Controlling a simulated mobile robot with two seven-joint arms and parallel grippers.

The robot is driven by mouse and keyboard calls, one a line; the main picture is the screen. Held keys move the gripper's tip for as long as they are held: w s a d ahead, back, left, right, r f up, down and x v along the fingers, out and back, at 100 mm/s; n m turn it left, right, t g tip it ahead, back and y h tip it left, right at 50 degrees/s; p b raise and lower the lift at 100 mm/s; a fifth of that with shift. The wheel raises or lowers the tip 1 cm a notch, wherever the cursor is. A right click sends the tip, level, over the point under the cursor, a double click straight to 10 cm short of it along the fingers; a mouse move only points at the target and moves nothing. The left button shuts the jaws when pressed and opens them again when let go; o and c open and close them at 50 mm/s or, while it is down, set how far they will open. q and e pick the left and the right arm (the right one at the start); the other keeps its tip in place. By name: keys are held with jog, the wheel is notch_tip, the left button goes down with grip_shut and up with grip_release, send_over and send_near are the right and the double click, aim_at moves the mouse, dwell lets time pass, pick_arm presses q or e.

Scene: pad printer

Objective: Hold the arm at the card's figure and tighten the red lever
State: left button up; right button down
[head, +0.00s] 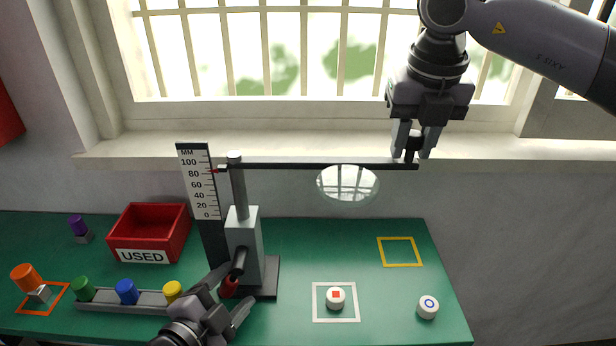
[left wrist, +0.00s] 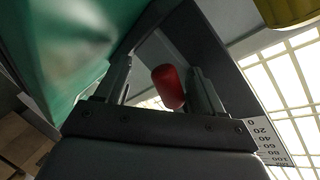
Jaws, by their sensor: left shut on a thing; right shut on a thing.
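The black horizontal arm (head: 300,166) runs from the grey post (head: 238,190) out to the right, with a clear round disc (head: 347,185) by it. My right gripper (head: 412,158) is shut on the arm's far right end. The arm's red pointer (head: 214,171) is at the MM scale (head: 200,185), between 80 and 100 and nearer 80. The red lever (head: 228,288) is low on the front of the grey stand. My left gripper (head: 233,287) is shut on it; the red grip also shows between the fingers in the left wrist view (left wrist: 168,86). I cannot make out a card with a figure.
A red USED bin (head: 150,255) stands at the left. A tray (head: 110,300) of coloured pieces lies in front of it. A white piece with a red mark (head: 335,298) sits in a white square. A yellow outlined square (head: 400,252) is empty.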

pick_arm(q)
jog(key=shift+s+d+r+h, duration=0.15)
jog(key=shift+d+h, duration=0.1)
jog(key=shift+d, duration=0.3)
jog(key=shift+s+d+r+h, duration=0.15)
jog(key=shift+d+h, duration=0.1)
jog(key=shift+d, duration=0.25)
pick_arm(e)
jog(key=shift+s+a, duration=0.4)
jog(key=shift+a, duration=0.3)
pick_arm(q)
jog(key=shift+s+a+r, duration=0.1)
jog(key=shift+s+a, duration=0.15)
jog(key=shift+s, duration=0.35)
pick_arm(e)
jog(key=shift+w+d+f, duration=0.35)
jog(key=shift+w+d, duration=0.15)
jog(key=shift+d, duration=0.25)
pick_arm(q)
jog(key=s+a+r+y, duration=0.1)
jog(key=s+a, duration=0.3)
jog(key=s, duration=0.1)
jog(key=shift+s+a+r, duration=0.15)
jog(key=shift+s+a, duration=0.05)
jog(key=shift+a, duration=0.1)
pick_arm(e)
jog(key=shift+s, duration=0.1)
jog(key=c, duration=0.8)
grip_release()
jog(key=shift+c, duration=0.2)
